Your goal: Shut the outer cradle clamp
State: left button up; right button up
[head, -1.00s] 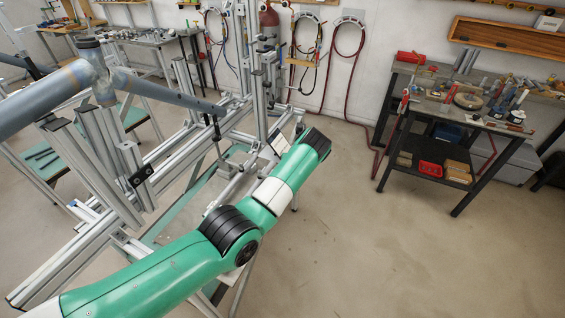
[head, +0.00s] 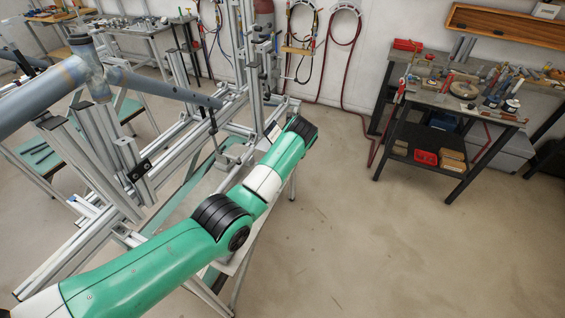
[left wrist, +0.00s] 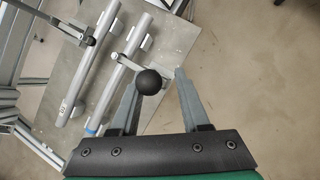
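In the left wrist view, a clamp lever with a black ball knob (left wrist: 148,82) stands out from a metal bracket (left wrist: 128,62) beside two grey tubes. My left gripper (left wrist: 157,88) is open, with one finger on each side of the knob. The fingers appear apart from it, with a clear gap at the right finger; contact at the left one is hard to tell. A second lever (left wrist: 88,40) with a dark tip is at upper left. I cannot tell which one is the outer cradle clamp. In the head view my green left arm reaches over the jig and its fingers are hidden. My right gripper is not in view.
The aluminium jig (head: 165,140) holds a grey-blue tube frame (head: 150,85) at left. A dark workbench (head: 450,105) with tools stands at right. The floor (head: 350,240) between is clear. A grey plate (left wrist: 170,50) lies under the tubes in the wrist view.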

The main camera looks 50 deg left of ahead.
pick_arm(q)
jog(key=p+v, duration=0.2)
jog(key=v, duration=0.9)
jog(key=shift+r+p, duration=0.3)
jog(key=shift+d, duration=0.15)
jog(key=shift+c, duration=0.2)
